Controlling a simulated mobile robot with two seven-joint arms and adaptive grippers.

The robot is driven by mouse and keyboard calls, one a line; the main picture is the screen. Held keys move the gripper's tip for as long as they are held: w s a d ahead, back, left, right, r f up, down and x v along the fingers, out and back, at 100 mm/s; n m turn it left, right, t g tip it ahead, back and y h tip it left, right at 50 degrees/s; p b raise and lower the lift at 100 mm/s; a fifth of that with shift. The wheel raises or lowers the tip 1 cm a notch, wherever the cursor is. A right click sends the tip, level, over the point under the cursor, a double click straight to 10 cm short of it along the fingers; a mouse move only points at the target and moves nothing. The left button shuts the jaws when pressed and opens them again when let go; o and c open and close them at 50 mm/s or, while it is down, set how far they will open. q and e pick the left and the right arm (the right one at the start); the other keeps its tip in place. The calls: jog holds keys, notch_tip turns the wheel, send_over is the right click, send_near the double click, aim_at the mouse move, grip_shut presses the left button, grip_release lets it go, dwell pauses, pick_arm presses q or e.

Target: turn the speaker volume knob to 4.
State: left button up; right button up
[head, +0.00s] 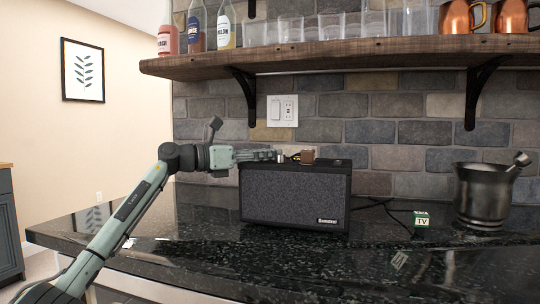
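The speaker (295,196) is a black box with a dark grille and a small white label. It stands upright on the counter in the middle of the head view. My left gripper (276,155) reaches in from the left, level with the speaker's top left edge. A small silvery piece at its tips may be the volume knob or part of a fingertip; I cannot tell which. The knob's setting and any numbers are too small to read. Whether the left fingers are open or shut does not show. My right gripper is not in view.
A small brown block (307,157) sits on the speaker's top, just right of the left fingertips. A green TV box (421,219) and a metal bucket (484,196) stand to the right. A wooden shelf (350,56) with bottles, glasses and copper mugs hangs above. The front counter (300,265) is clear.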

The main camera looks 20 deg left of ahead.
pick_arm(q)
jog(key=v, duration=0.7)
jog(key=shift+s+a, duration=0.15)
jog(key=shift+a, duration=0.05)
